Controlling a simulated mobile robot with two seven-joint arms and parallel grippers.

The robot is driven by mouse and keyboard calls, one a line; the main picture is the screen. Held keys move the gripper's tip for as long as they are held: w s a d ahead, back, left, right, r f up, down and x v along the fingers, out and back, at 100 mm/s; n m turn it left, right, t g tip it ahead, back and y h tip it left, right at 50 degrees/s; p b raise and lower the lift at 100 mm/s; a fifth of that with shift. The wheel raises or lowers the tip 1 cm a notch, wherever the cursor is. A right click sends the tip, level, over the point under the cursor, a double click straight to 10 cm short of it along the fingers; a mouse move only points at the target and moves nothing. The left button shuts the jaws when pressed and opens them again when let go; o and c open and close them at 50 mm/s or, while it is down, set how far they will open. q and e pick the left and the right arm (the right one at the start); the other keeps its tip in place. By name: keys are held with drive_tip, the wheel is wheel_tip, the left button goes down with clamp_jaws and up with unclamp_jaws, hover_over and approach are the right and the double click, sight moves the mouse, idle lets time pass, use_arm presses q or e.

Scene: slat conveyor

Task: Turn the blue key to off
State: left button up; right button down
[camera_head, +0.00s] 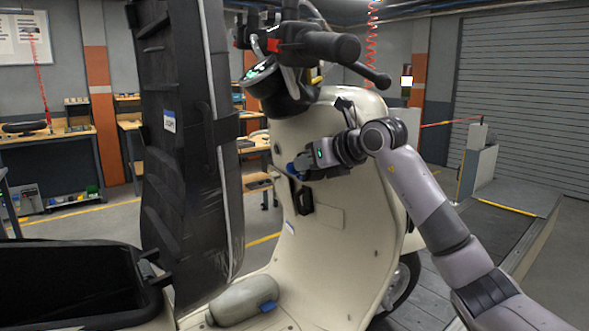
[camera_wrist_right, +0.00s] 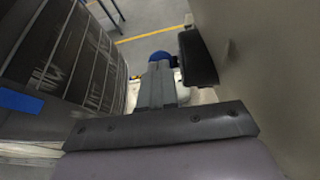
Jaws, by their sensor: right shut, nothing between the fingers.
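The blue key (camera_head: 291,168) shows as a small blue piece at the tips of my right gripper (camera_head: 299,167), in front of the cream scooter's leg shield (camera_head: 345,235). In the right wrist view a rounded blue piece (camera_wrist_right: 160,56) sits just past the shut fingers (camera_wrist_right: 158,85), beside the leg shield on the right. I cannot tell whether the fingers touch it, nor which way the key is turned. My right gripper is shut with nothing between its fingers. My left gripper is not in view.
A black hook (camera_head: 302,196) juts from the leg shield just below my gripper. A raised black seat (camera_head: 185,140) stands close on the left. A grey bottle (camera_head: 240,300) with a blue part lies on the footboard. The handlebar (camera_head: 325,46) is above.

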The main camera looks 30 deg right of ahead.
drive_tip(key=v, duration=0.6)
drive_tip(key=shift+r+b, duration=0.3)
drive_tip(key=shift+r, duration=0.15)
drive_tip(key=shift+d, duration=0.1)
idle(0.5)
